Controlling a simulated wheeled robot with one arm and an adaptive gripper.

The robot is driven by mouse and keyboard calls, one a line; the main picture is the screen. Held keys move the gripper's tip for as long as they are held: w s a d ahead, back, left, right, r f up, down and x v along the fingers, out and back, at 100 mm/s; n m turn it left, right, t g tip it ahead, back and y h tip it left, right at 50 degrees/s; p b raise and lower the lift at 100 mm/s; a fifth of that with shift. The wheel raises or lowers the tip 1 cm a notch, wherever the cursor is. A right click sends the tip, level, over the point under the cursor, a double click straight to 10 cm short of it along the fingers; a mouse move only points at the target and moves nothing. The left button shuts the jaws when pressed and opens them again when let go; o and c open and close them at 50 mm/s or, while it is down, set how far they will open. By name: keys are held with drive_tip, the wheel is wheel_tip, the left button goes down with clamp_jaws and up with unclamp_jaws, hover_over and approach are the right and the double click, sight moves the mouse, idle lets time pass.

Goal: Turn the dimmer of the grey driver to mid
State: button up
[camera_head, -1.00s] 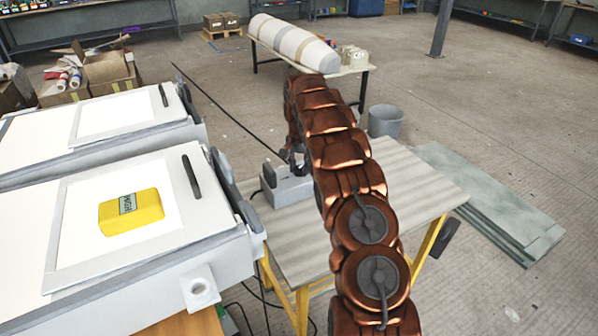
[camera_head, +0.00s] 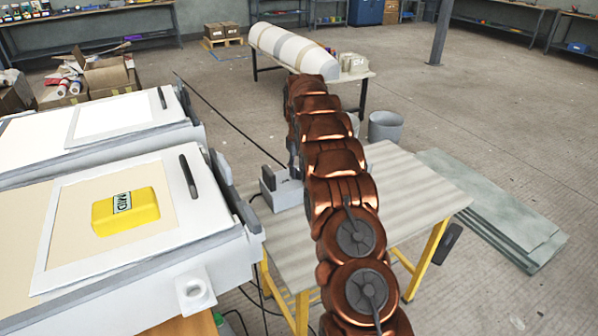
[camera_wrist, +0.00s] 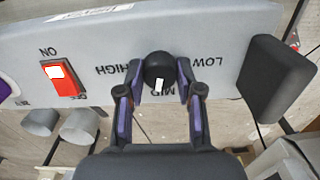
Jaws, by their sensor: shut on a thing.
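The grey driver (camera_head: 284,193) sits on the striped table, partly hidden behind my arm. The wrist view shows its face (camera_wrist: 215,45) close up, with LOW, MID and HIGH printed upside down around a black dimmer knob (camera_wrist: 159,66). The knob's white mark points down in the picture, next to the partly hidden MID label. My gripper (camera_wrist: 160,88) is shut on the knob, one finger on each side. In the head view my arm mostly hides the gripper. A yellow block (camera_head: 126,212) on the near light panel (camera_head: 70,215) reads MID; the panel glows a dim cream.
A red rocker switch (camera_wrist: 62,77) marked ON is beside the knob. A black block (camera_wrist: 276,78) is at the driver's other end. The striped table (camera_head: 400,190) is otherwise mostly clear. A grey bucket (camera_head: 385,126) stands behind it; sheets (camera_head: 490,205) lie on the floor at right.

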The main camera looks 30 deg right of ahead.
sight(299, 171)
drive_tip(key=shift+n, duration=1.2)
drive_tip(key=o, duration=1.2)
drive_tip(key=shift+c, duration=0.2)
drive_tip(key=shift+r, duration=0.1)
wheel_tip(299, 171, up, 6)
drive_tip(key=shift+w+r, duration=0.1)
drive_tip(key=shift+r, duration=0.6)
